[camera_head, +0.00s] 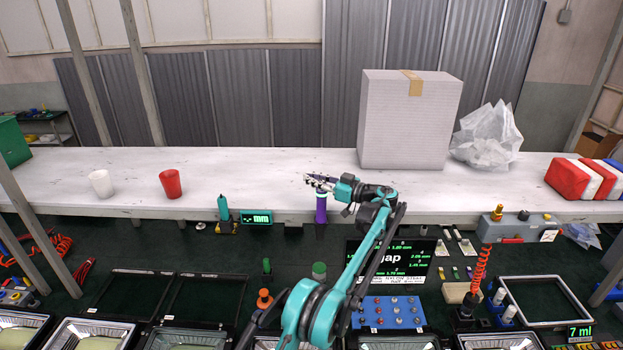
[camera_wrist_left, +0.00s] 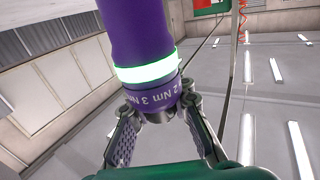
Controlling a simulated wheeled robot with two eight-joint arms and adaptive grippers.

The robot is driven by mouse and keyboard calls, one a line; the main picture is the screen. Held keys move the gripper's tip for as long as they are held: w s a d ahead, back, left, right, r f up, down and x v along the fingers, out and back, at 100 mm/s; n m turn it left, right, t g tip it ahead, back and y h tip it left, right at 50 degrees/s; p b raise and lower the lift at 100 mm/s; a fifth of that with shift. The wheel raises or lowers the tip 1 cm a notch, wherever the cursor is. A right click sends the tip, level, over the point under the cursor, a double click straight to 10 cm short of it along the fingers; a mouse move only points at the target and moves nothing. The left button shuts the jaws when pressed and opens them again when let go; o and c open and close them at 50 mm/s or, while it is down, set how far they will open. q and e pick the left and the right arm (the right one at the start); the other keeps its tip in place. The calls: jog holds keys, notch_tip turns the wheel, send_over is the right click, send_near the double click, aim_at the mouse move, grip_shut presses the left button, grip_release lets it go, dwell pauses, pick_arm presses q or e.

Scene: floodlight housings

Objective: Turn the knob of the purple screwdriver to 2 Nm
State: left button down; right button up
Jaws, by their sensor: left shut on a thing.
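The purple screwdriver (camera_head: 320,212) stands upright at the front edge of the white shelf, in the middle of the head view. My left gripper (camera_head: 320,184) is at its top end. In the left wrist view the purple screwdriver (camera_wrist_left: 138,35) fills the upper middle, with a glowing pale green ring around it. Past the ring is the knob (camera_wrist_left: 155,94), marked "2 Nm" and "3 Nm". I cannot tell which value is set. My right gripper is not in view.
A teal tool (camera_head: 223,207) and a small "mm" display (camera_head: 257,217) are left of the screwdriver. A red cup (camera_head: 171,184), a white cup (camera_head: 101,184) and a large white box (camera_head: 410,125) stand on the shelf. A dark "gap" screen (camera_head: 390,262) is below right.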

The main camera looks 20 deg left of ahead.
pick_arm(q)
jog(key=c, duration=1.4)
grip_release()
jog(key=shift+c, duration=0.2)
jog(key=v, duration=1.2)
jog(key=shift+d, duration=0.15)
